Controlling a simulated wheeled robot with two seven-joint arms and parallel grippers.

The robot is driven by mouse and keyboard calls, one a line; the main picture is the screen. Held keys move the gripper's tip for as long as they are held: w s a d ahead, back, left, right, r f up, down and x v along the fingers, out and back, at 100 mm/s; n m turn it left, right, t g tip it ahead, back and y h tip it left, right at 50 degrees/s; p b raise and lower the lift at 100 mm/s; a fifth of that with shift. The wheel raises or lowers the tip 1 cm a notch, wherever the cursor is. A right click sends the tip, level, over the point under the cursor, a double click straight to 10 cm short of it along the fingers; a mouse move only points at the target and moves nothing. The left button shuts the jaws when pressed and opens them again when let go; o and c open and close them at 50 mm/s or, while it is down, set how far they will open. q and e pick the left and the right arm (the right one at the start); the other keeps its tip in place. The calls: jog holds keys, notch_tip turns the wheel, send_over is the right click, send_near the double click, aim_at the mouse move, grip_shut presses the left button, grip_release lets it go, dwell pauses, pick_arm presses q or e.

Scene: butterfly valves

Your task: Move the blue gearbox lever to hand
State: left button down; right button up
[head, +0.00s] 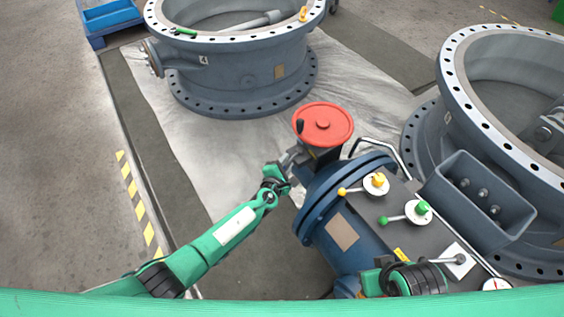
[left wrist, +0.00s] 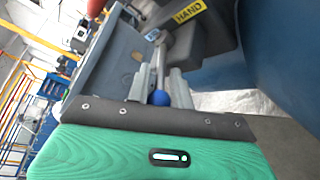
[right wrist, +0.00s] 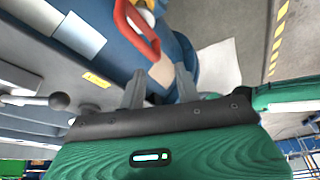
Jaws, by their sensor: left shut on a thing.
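The blue gearbox lever (left wrist: 160,97) shows in the left wrist view as a blue ball knob on a thin metal rod. It lies between the fingers of my left gripper (left wrist: 160,84), which is shut on it. A yellow HAND label (left wrist: 190,12) is on the gearbox housing beyond the fingers. In the head view my left gripper (head: 290,158) is beside the gearbox under the red handwheel (head: 323,124) and hides the lever. My right gripper (right wrist: 159,84) is open, with nothing between its fingers, over the blue actuator body (head: 338,228).
The actuator's grey panel carries a yellow-knobbed lever (head: 344,191), a green-knobbed lever (head: 384,220) and a grey-knobbed lever (head: 459,258). A large flanged valve body (head: 470,110) stands right, another (head: 235,75) behind. A blue crate (head: 110,15) is far left. Floor at left is clear.

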dwell(0.4)
pick_arm(q)
jog(key=c, duration=1.5)
grip_release()
jog(key=shift+s, duration=0.1)
